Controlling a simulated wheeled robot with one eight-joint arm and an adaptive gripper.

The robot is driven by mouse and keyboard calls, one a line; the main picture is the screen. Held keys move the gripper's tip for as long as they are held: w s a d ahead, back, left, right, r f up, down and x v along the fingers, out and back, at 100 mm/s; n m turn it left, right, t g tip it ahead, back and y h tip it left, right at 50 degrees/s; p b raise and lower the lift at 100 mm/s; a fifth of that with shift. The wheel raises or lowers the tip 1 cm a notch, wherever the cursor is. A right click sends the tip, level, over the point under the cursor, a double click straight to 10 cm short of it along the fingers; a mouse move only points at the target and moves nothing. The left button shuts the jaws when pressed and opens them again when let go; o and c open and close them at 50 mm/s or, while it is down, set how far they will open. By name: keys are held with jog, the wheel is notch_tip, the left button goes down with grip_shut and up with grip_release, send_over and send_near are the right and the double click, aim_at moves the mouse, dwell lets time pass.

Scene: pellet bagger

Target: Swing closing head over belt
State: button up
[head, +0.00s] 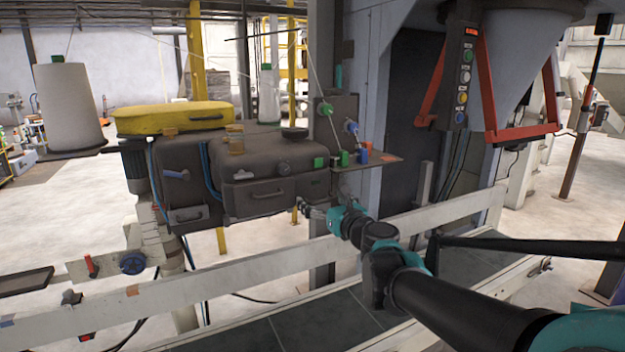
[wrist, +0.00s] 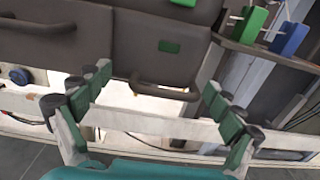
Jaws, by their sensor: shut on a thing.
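The closing head (head: 262,178) is a dark grey-brown boxy unit on a pale support at the left, above and behind the conveyor rail. Its lower housing and a dark bar handle (wrist: 165,93) fill the top of the wrist view. My gripper (head: 303,208) is at the head's lower right corner. The belt (head: 335,318) is a dark strip below, partly hidden by my arm.
A pale rail (head: 235,272) runs along the belt in front of the head. A small shelf with green and blue knobs (head: 362,157) is close to the gripper's upper right. A grey post and the red-framed hopper spout (head: 520,60) stand at right.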

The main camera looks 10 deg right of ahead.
aim_at(316, 166)
notch_tip(316, 166, up, 8)
jog(key=shift+s+a+r, duration=0.1)
jog(key=shift+r, duration=0.05)
dwell(0.4)
